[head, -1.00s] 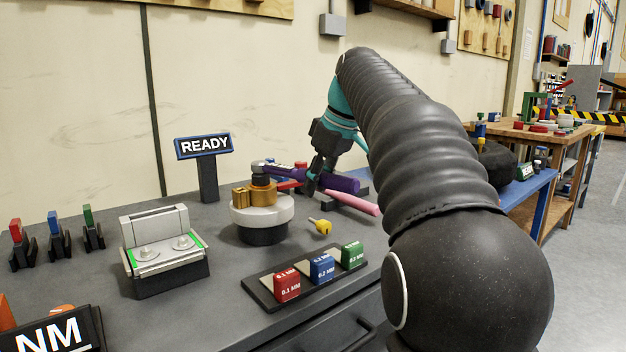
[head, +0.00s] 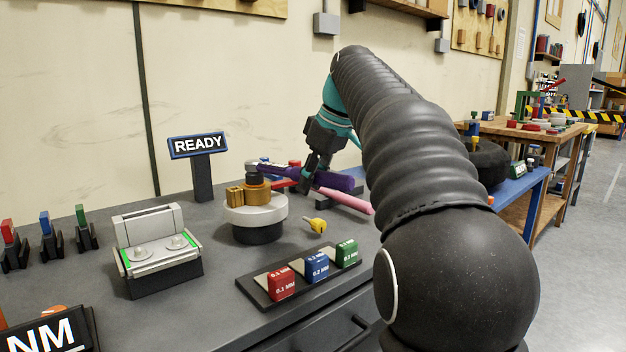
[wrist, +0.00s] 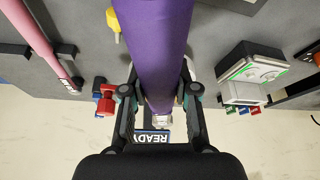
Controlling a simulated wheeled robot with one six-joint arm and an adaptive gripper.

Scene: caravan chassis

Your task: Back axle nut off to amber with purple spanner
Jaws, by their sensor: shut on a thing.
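My gripper (head: 308,184) is shut on the purple spanner (head: 338,181), above the grey bench. The spanner's purple handle (wrist: 150,50) fills the middle of the wrist view, between the two fingers. In the head view its other end reaches left towards a dark cap on a brass-coloured fixture (head: 236,195) on a round white-topped stand (head: 255,214). I cannot tell whether they touch. I cannot make out the back axle, its nut or a clear amber place in these frames.
A pink-handled tool (head: 347,201) lies close to the purple one. A yellow key-like piece (head: 317,225), a tray of red, blue and green blocks (head: 262,291), a grey two-knob device (head: 158,254) and a READY sign (head: 198,145) stand around. Bare bench lies between them.

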